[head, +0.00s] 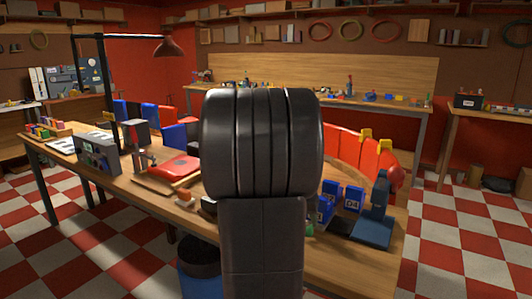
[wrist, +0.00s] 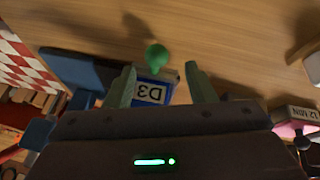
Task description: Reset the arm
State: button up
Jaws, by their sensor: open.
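My gripper (wrist: 158,70) shows in the wrist view with its two pale green fingers spread apart. Between and beyond the fingers is a blue block with a white label reading D3 (wrist: 150,92), upside down in this view. A small green rounded piece (wrist: 156,57) sits at the edge of that block. I see nothing held between the fingers; whether they touch the block I cannot tell. In the head view my dark arm stands upright in the middle and hides my gripper and part of the workbench (head: 95,178).
Around my arm on the bench are a red tray piece (head: 174,168), a grey box with dials (head: 98,153), blue D4 blocks (head: 353,198), a dark blue stand (head: 374,222) and a curved orange-red wall (head: 352,147). A lamp (head: 168,48) overhangs the left. Checkered floor lies right.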

jog(key=x, duration=0.4)
jog(key=shift+f, duration=0.2)
jog(key=shift+s+d, duration=0.1)
jog(key=shift+d, duration=0.1)
jog(key=shift+r, duration=0.1)
